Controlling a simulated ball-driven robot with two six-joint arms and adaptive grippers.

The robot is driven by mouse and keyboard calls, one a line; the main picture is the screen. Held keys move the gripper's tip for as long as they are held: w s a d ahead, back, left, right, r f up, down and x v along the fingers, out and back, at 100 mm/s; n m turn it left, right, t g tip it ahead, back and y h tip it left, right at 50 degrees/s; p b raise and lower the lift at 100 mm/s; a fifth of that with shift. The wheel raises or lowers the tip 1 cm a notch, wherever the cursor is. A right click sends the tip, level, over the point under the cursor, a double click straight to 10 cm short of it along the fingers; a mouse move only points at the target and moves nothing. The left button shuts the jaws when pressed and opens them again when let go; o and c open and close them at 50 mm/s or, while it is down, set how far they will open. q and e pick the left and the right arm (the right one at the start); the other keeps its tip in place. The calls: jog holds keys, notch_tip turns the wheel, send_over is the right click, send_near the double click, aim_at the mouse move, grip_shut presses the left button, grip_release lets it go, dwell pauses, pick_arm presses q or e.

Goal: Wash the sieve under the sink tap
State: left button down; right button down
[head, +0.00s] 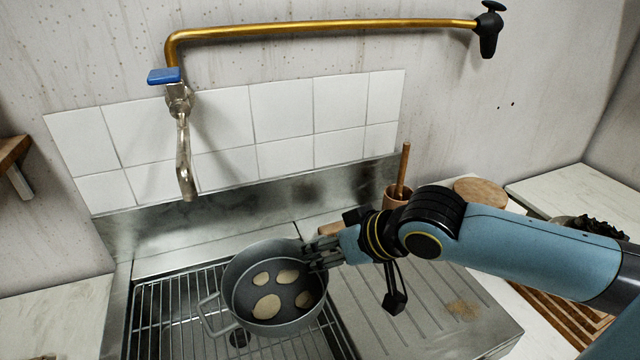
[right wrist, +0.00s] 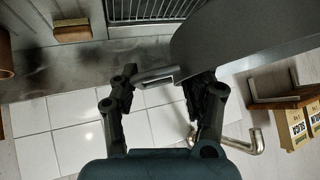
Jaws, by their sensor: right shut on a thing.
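A grey pot-like vessel (head: 240,312) with loop handles is over the sink (head: 125,300). Several beige oval patches (head: 267,306) lie inside it. I see no mesh, so I cannot tell if it is the sieve. My right gripper (head: 318,254) is shut on its right-hand handle. In the right wrist view the handle (right wrist: 158,76) is between the fingers (right wrist: 165,98), and the grey wall (right wrist: 250,40) fills the upper right. The metal tap (head: 183,150) with a blue lever (head: 164,76) hangs behind and to the left, above the vessel. No water shows. My left gripper is out of view.
A wire rack (head: 165,310) spans the sink under the vessel. A ribbed steel drainboard (head: 430,320) is to the right. A brown pot with a wooden handle (head: 404,170) and a round wooden board (head: 480,192) stand behind my right arm. A brass pipe (head: 320,27) runs along the wall.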

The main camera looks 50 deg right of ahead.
aim_at(276, 243)
jog(key=w+a+b, duration=0.1)
jog(key=w+b, duration=0.1)
jog(key=w, duration=0.1)
jog(key=w+a+f+b, duration=0.1)
jog(key=w+b, duration=0.1)
jog(key=w, duration=0.1)
jog(key=w+a+f+b, duration=0.1)
jog(key=w+b, duration=0.2)
jog(key=shift+w+a+f, duration=0.1)
jog(key=shift+w+f, duration=0.05)
jog(key=shift+w+a+f, duration=0.1)
jog(key=shift+w+a, duration=0.2)
jog(key=shift+w, duration=0.6)
jog(key=shift+w+a+f, duration=0.1)
jog(key=shift+w+a, duration=0.2)
jog(key=shift+w, duration=0.55)
